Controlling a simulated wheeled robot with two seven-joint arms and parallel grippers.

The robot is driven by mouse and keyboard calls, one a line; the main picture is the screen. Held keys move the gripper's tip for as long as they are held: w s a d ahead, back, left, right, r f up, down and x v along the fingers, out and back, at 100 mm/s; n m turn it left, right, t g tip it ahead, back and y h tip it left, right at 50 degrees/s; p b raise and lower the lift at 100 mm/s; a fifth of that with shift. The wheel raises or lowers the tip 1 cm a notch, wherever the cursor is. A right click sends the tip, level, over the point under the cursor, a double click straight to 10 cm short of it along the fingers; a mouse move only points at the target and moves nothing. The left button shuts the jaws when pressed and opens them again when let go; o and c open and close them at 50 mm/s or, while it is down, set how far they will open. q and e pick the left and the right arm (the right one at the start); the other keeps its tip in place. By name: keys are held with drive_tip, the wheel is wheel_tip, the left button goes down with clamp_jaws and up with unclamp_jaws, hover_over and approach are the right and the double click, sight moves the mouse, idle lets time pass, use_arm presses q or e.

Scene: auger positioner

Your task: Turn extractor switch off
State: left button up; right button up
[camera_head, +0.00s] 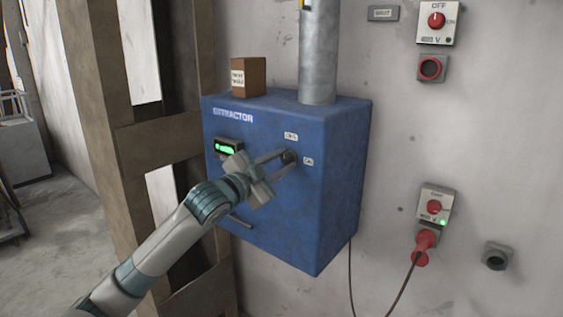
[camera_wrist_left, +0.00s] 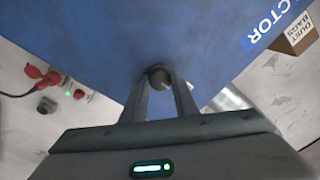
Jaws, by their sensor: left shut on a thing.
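The blue extractor box (camera_head: 330,200) hangs on the wall and carries the label EXTRACTOR. Its dark round switch knob (camera_head: 289,156) sits on the front, between two small white labels. My left gripper (camera_head: 286,158) reaches in from the left and is shut on the knob. In the left wrist view, the knob (camera_wrist_left: 158,76) shows between the two finger ends of my left gripper (camera_wrist_left: 160,84). A small display (camera_head: 227,148) on the box front glows green. The fingers partly hide the knob, so its exact setting cannot be told. My right gripper is not in view.
A cardboard box (camera_head: 249,76) and a metal duct (camera_head: 318,55) stand on top of the extractor. A wall switch marked OFF (camera_head: 438,21) is at upper right. A lower switch (camera_head: 435,206) shows a green light above a red plug (camera_head: 424,245) with a hanging cable. A wooden post (camera_head: 97,110) stands left.

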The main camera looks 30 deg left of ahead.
use_arm(q)
drive_tip(key=o, duration=1.1)
drive_tip(key=shift+c, duration=0.2)
drive_tip(key=shift+s+a+f+b, duration=0.1)
drive_tip(key=shift+s+f+b, duration=0.05)
drive_tip(key=shift+s+b, duration=0.3)
use_arm(e)
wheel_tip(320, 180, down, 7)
drive_tip(key=b, duration=0.6)
use_arm(q)
drive_tip(key=s+a+b, duration=0.1)
drive_tip(key=s+b, duration=0.6)
drive_tip(key=s, duration=0.9)
drive_tip(key=shift+s+a+f, duration=0.15)
drive_tip(key=shift+s+f, duration=0.05)
drive_tip(key=shift+f, duration=0.05)
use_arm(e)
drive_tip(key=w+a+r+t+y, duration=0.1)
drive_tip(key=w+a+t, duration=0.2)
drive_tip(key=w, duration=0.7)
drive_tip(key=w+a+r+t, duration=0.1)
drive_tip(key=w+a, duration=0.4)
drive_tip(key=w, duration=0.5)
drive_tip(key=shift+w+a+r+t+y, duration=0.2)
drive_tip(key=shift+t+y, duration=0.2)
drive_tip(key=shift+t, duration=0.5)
